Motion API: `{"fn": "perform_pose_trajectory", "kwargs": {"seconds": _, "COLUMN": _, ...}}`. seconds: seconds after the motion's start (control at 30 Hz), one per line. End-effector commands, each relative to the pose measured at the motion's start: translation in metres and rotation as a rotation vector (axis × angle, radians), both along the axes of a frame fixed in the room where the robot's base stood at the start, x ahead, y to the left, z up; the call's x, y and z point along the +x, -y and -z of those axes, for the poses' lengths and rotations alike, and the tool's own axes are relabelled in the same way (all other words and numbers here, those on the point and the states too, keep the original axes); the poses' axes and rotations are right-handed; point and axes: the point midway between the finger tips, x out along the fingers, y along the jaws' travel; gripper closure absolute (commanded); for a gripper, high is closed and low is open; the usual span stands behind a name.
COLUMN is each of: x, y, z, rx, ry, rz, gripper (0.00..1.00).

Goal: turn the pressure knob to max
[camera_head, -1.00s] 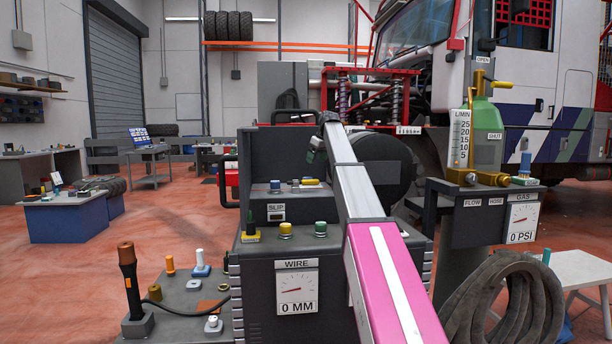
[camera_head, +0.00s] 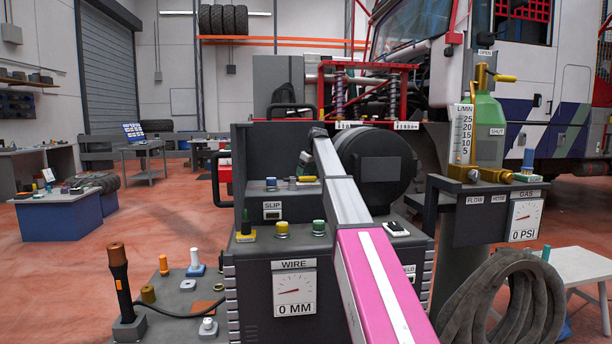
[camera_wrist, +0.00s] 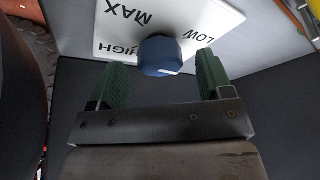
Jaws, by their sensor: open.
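In the wrist view a blue knob (camera_wrist: 160,56) with a small white mark sits on a white plate (camera_wrist: 215,22). The plate reads LOW, HIGH and MAX, seen upside down. My gripper (camera_wrist: 162,68) is open, its two green fingers apart on either side of the knob, with gaps on both sides. I cannot tell how far the fingertips reach along the knob. In the head view my arm reaches to the dark welder-like machine (camera_head: 250,255), and its end is mostly hidden at the machine's upper ledge.
A yellow knob (camera_head: 282,229) and a green knob (camera_head: 319,228) stand on the lower ledge, above the WIRE gauge (camera_head: 294,288). A gas stand (camera_head: 470,215) with a green bottle is at the right. A hose coil (camera_head: 505,300) lies below it.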

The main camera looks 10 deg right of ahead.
Motion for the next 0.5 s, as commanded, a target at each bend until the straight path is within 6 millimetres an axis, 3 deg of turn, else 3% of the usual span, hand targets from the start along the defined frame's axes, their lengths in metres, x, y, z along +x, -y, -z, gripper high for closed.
{"fn": "perform_pose_trajectory", "kwargs": {"seconds": 0.43, "x": 0.0035, "y": -0.0025, "z": 0.0103, "rx": 0.0, "ry": 0.001, "rz": 0.0, "gripper": 0.27}}
{"fn": "perform_pose_trajectory", "kwargs": {"seconds": 0.47, "x": 0.0035, "y": -0.0025, "z": 0.0103, "rx": 0.001, "ry": 0.001, "rz": 0.0, "gripper": 0.34}}
{"fn": "perform_pose_trajectory", "kwargs": {"seconds": 0.5, "x": 0.0035, "y": -0.0025, "z": 0.0103, "rx": 0.001, "ry": 0.001, "rz": 0.0, "gripper": 0.47}}
